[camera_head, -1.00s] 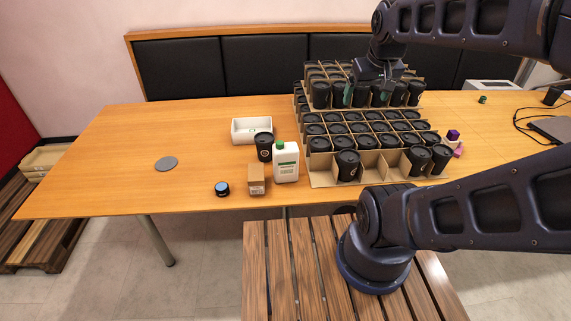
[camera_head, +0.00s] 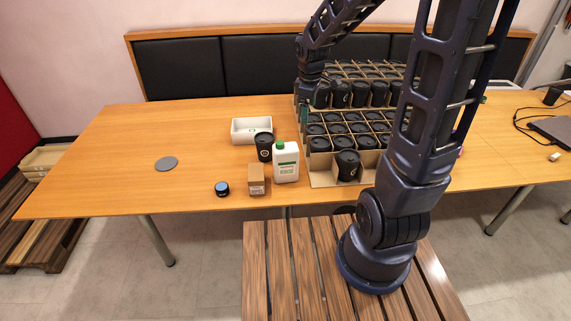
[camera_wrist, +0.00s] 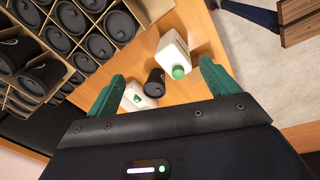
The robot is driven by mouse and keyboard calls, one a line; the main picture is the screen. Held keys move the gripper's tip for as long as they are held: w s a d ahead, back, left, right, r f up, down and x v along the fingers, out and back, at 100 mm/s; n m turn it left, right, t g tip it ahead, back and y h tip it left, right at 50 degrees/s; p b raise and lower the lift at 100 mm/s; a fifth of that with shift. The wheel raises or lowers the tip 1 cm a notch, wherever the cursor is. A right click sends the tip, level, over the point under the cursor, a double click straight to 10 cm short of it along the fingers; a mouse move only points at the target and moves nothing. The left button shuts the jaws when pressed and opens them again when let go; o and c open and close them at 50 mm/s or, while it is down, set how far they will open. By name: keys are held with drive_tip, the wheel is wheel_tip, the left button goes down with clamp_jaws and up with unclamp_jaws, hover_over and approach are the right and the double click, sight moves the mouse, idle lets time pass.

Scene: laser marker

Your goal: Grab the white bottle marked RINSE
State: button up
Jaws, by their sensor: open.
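The white bottle (camera_head: 286,163) stands upright on the table, with a green cap and a label whose print is too small to read. It also shows in the wrist view (camera_wrist: 174,50), with its green cap towards me. My gripper (camera_wrist: 160,88) is open and empty, its two green fingers spread. In the wrist view the bottle lies beyond the fingers, between their directions, and is not touched. In the head view my gripper (camera_head: 303,112) is above and behind the bottle, by the left edge of the cup crate.
A black cup (camera_head: 264,147) stands close behind the bottle, before a white tray (camera_head: 236,131).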

sight(285, 146)
drive_tip(key=w+a+f+n, duration=0.1)
drive_tip(key=a+f, duration=0.1)
drive_tip(key=f, duration=0.1)
drive_tip(key=w+a+f+n+g, duration=0.1)
drive_tip(key=a+f+n, duration=0.1)
drive_tip(key=a+f, duration=0.1)
drive_tip(key=w+a+f+n, duration=0.1)
drive_tip(key=a+f+n, duration=0.1)
drive_tip(key=f, duration=0.1)
drive_tip(key=shift+w+a+f, duration=0.2)
drive_tip(key=shift+w+f, duration=0.05)
drive_tip(key=shift+f, duration=0.05)
drive_tip(key=shift+n, duration=0.3)
drive_tip(key=shift+f, duration=5.45)
clamp_jaws()
